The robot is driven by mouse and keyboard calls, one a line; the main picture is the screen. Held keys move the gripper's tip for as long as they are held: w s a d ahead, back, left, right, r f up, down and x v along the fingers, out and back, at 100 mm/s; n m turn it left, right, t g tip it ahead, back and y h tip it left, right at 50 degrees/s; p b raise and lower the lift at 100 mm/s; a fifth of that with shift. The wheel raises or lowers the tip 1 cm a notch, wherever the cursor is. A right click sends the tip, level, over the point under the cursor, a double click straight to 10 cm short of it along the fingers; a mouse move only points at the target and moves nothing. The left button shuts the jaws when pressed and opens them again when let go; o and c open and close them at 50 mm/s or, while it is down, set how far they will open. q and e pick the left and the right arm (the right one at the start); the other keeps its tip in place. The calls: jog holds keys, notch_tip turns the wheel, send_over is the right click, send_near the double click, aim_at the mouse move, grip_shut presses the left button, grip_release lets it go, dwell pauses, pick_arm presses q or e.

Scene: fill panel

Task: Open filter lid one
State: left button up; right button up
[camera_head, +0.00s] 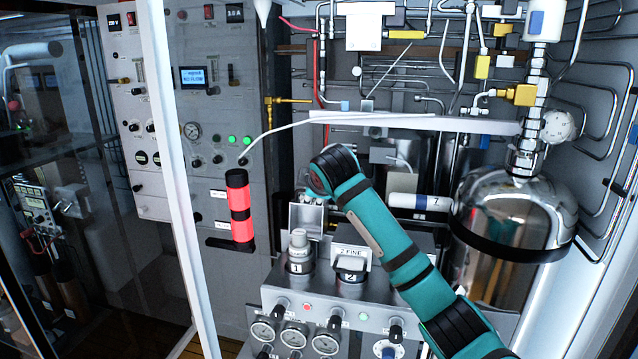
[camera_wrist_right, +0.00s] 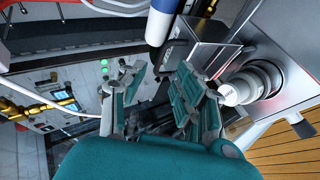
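Filter lid one (camera_head: 299,246) is a pale cap on a metal collar marked 1, standing on the grey filter panel (camera_head: 285,290). Beside it is a second cap (camera_head: 350,267) marked 2, under a "2 FINE" label. In the right wrist view, a white round cap in a metal collar (camera_wrist_right: 245,86) lies to the right of my right gripper (camera_wrist_right: 162,76); I cannot read its number. This gripper is open, with nothing between its fingers. In the head view, my teal right arm reaches over the panel and its fingers are not clear. My left gripper is not in view.
Gauges (camera_head: 295,335) and knobs line the panel front. A steel tank (camera_head: 515,225) stands right. A red-and-black cylinder (camera_head: 239,206) hangs at left.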

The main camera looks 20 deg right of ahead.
jog(key=d+v, duration=0.1)
jog(key=v, duration=0.8)
jog(key=shift+a, duration=0.3)
jog(key=shift+s+r, duration=0.1)
jog(key=shift+s, duration=0.05)
jog(key=shift+c, duration=0.3)
